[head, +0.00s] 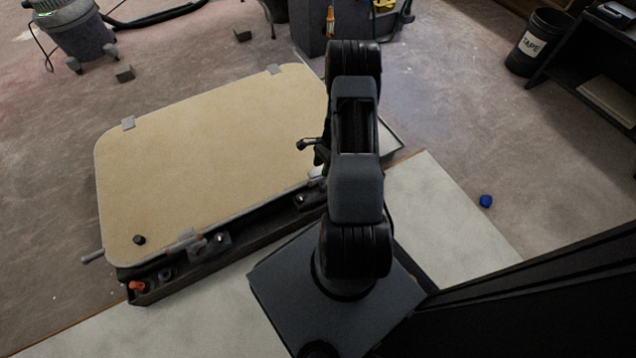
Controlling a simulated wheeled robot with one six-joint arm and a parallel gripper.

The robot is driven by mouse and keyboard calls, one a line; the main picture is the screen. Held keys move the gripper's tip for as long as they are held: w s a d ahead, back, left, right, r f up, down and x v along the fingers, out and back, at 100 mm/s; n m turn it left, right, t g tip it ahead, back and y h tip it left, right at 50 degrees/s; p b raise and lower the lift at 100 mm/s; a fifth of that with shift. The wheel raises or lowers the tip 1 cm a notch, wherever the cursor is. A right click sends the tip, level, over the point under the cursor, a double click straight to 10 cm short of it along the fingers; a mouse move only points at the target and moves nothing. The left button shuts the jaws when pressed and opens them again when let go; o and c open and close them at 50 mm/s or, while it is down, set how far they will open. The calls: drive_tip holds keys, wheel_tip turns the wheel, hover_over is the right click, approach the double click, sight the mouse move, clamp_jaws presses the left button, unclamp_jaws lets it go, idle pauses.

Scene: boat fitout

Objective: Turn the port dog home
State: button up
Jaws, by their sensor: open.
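A tan hatch panel (210,145) with rounded corners and a grey rim lies at the left of the head view. A grey rod-like lever (91,257) sticks out left from its near left corner; it may be the port dog, but I cannot be sure. A small dark lever with a round end (304,145) shows at the panel's right edge, against my arm; I cannot tell what it belongs to. My arm stands over the right side of the panel and hides part of that edge. My gripper is hidden behind my arm.
A dark ledge (245,235) with fittings and an orange knob (137,287) runs along the panel's near edge. A blue cap (486,201) lies on the floor at right. A tape bucket (538,42) and dark shelf (610,60) stand far right. Floor between is clear.

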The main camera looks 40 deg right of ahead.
sight(319, 177)
drive_tip(key=b+x, duration=0.2)
drive_tip(key=x, duration=0.4)
drive_tip(key=shift+a+f, duration=0.2)
drive_tip(key=shift+f, duration=0.15)
drive_tip(key=shift+c, duration=0.3)
drive_tip(key=c, duration=0.8)
drive_tip(key=shift+c, duration=0.2)
